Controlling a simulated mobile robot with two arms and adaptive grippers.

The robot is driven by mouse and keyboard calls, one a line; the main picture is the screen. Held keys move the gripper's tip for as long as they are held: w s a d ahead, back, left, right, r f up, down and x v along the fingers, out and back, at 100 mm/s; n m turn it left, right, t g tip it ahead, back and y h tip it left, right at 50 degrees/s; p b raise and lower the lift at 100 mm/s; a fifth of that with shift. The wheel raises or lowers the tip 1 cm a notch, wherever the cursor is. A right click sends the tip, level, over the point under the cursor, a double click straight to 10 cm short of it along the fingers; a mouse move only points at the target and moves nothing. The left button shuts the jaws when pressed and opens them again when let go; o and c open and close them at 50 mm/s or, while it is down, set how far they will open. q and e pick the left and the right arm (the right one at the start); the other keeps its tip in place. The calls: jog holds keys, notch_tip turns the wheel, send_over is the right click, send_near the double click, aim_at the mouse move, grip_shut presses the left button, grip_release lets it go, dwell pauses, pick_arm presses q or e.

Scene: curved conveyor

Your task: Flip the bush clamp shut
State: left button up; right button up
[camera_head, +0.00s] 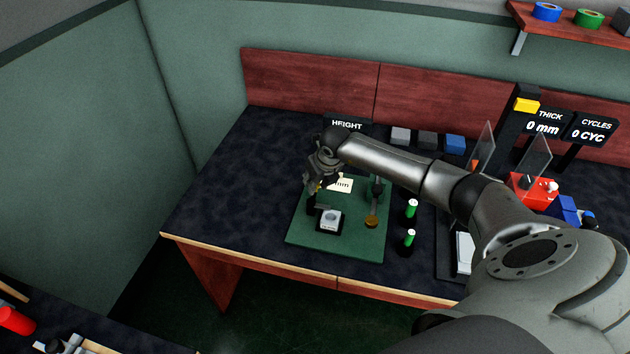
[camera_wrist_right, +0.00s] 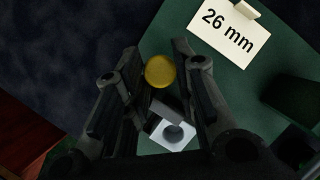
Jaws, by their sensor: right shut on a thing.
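The bush clamp (camera_wrist_right: 160,71) shows a round yellow knob in the right wrist view, between the fingers of my right gripper (camera_wrist_right: 157,62). The gripper is shut on the clamp at or near this knob; the exact contact is hard to see. In the head view my right gripper (camera_head: 318,183) is above the left side of a green plate (camera_head: 350,243), covering most of the clamp. A light grey block with a round hole (camera_wrist_right: 174,134) lies beside the clamp, and in the head view it sits on a dark base (camera_head: 331,219). My left gripper is not in view.
A "26 mm" card (camera_wrist_right: 229,31) stands behind the clamp. A dark upright device (camera_head: 376,189) with a brown disc stands on the plate's right. The table (camera_head: 222,203) is clear at left.

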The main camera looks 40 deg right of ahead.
jog(key=o, duration=1)
jog(key=v, duration=1.2)
